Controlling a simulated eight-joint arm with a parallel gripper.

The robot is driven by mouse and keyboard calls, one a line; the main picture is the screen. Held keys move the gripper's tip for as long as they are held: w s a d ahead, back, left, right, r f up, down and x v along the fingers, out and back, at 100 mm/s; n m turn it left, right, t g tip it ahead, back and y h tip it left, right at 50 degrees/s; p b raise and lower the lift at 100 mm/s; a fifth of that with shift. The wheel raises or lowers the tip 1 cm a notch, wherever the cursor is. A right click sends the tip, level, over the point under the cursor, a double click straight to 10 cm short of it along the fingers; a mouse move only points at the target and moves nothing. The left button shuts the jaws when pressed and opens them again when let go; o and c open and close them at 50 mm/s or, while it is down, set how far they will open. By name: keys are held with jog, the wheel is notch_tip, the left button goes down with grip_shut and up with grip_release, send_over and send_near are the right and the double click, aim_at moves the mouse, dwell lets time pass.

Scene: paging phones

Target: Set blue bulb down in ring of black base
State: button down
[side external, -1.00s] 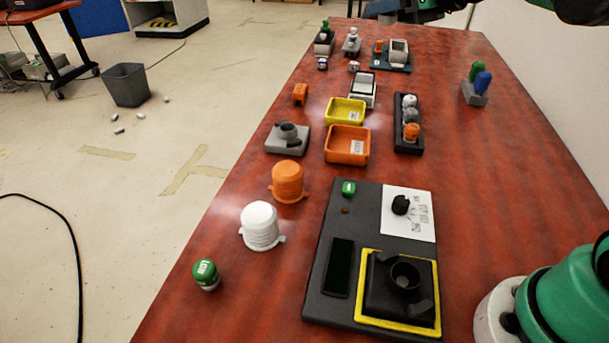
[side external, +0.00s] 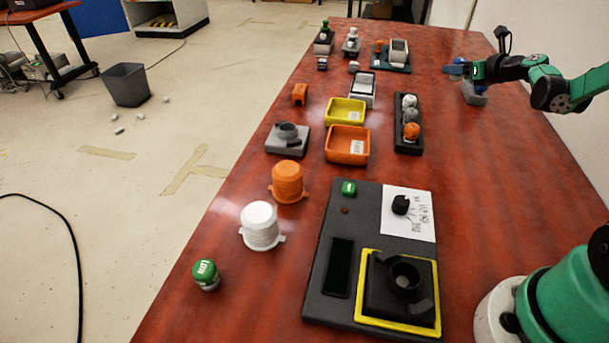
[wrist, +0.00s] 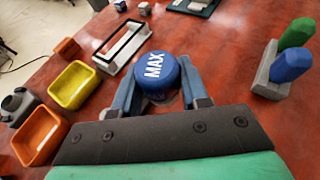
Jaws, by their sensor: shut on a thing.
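The blue bulb (wrist: 157,70) has a round cap marked MAX in the wrist view. My gripper (wrist: 165,95) is shut on it, with a blue finger on each side. In the side view my gripper (side external: 459,69) is at the far right of the table, and the bulb cannot be made out there. The black base (side external: 378,295) is at the near end inside a yellow border, with a raised dark ring (side external: 404,275) on top. My gripper is far from the base, toward the back of the table.
A grey stand (side external: 474,95) with green (wrist: 297,33) and blue (wrist: 290,66) pegs is close to my gripper. Orange (side external: 347,146) and yellow (side external: 345,111) trays and a black rack (side external: 407,147) with balls are mid-table. The right-hand table surface is mostly clear.

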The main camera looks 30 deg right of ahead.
aim_at(440, 123)
notch_tip(440, 123, down, 12)
jog(key=shift+r, duration=0.25)
jog(key=shift+f, duration=0.15)
jog(key=shift+c, duration=2.2)
grip_release()
